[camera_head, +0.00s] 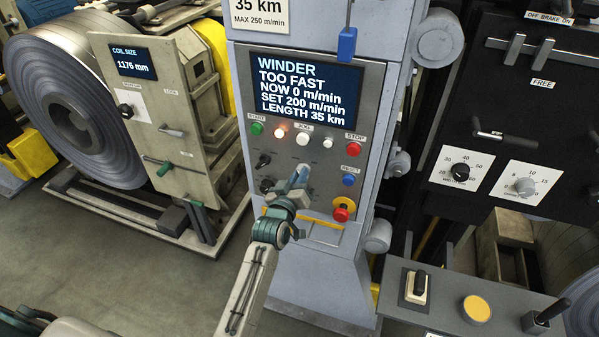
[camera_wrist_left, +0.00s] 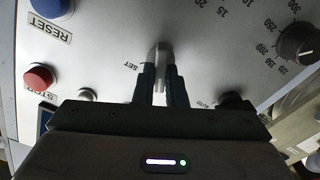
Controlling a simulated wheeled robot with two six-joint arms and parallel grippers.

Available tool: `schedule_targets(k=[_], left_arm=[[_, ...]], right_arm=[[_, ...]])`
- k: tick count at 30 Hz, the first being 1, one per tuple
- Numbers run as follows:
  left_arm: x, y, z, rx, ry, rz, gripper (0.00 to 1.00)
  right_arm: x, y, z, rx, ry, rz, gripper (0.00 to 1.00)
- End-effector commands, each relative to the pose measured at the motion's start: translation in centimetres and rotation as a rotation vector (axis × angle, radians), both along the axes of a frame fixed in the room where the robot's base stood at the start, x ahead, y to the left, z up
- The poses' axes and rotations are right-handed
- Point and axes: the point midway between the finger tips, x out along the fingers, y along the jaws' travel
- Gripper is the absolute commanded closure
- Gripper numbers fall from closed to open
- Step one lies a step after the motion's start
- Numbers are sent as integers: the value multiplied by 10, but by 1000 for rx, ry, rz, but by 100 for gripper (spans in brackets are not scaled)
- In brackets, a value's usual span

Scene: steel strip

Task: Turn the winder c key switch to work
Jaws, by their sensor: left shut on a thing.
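The winder panel (camera_head: 236,60) is the grey upright panel in the middle of the head view. Its screen (camera_head: 304,90) reads WINDER, TOO FAST, NOW 0 m/min, SET 200 m/min. My left gripper (camera_head: 300,178) is at the panel's middle, reaching up from below. In the left wrist view, my left gripper (camera_wrist_left: 160,75) is shut on a grey metal piece, which looks like the key (camera_wrist_left: 160,52) of the key switch. The word SET is printed beside it. The fingers hide most of the switch, and I cannot read a WORK mark. My right gripper is not in view.
A blue RESET button (camera_head: 349,180), red STOP button (camera_head: 353,149) and red emergency button (camera_head: 343,210) stand right of my gripper. Black knobs (camera_head: 263,160) are at its left. A steel coil (camera_head: 70,110) stands far left; a console (camera_head: 440,300) is at lower right.

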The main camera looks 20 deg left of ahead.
Motion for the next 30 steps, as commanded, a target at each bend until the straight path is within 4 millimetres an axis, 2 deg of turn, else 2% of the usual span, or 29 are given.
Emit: schedule_targets(k=[3,12,30], left_arm=[[0,1,3,-91,4,0,100],[0,1,1,-258,8,0,100],[0,2,0,-327,9,0,100]], right_arm=[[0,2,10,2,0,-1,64],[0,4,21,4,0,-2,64],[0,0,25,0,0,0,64]])
